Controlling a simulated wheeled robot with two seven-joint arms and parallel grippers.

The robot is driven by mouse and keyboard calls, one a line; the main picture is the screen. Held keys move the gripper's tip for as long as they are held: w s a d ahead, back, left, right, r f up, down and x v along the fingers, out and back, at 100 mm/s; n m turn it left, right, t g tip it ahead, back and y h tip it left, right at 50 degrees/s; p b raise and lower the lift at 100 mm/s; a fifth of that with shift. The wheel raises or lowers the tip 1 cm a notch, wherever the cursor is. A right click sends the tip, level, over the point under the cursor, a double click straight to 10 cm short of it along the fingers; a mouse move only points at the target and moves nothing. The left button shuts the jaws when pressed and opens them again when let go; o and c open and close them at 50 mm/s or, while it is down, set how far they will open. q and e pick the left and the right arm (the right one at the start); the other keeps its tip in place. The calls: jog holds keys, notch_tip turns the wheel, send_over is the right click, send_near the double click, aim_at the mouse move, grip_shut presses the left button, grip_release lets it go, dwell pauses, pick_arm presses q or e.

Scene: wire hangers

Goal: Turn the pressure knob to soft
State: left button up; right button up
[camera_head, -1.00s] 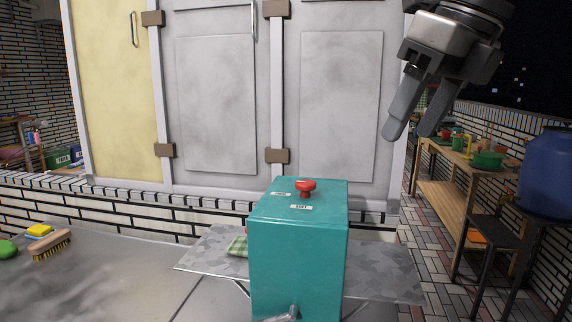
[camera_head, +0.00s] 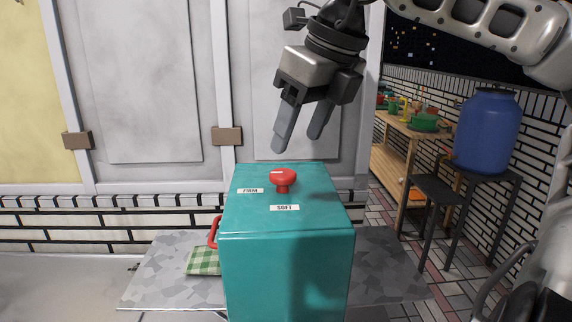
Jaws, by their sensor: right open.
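The red pressure knob (camera_head: 284,177) stands on top of a teal box (camera_head: 286,262). A pale mark on the knob lies on its left side, toward the FIRM label (camera_head: 250,191). The SOFT label (camera_head: 285,208) is on the box top in front of the knob. My right gripper (camera_head: 298,145) is open and empty, pointing down just above and behind the knob in the picture. It looks apart from the knob.
The box stands on a grey patterned board (camera_head: 170,270) with a green checked cloth (camera_head: 203,262) beside it. A red handle (camera_head: 213,232) is on its left side. Cabinet doors (camera_head: 150,80) rise behind. A blue barrel (camera_head: 486,130) is at right.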

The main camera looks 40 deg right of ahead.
aim_at(284, 173)
jog(key=x, duration=0.6)
jog(key=shift+w+f, duration=0.15)
jog(key=shift+f, duration=0.2)
jog(key=c, duration=1)
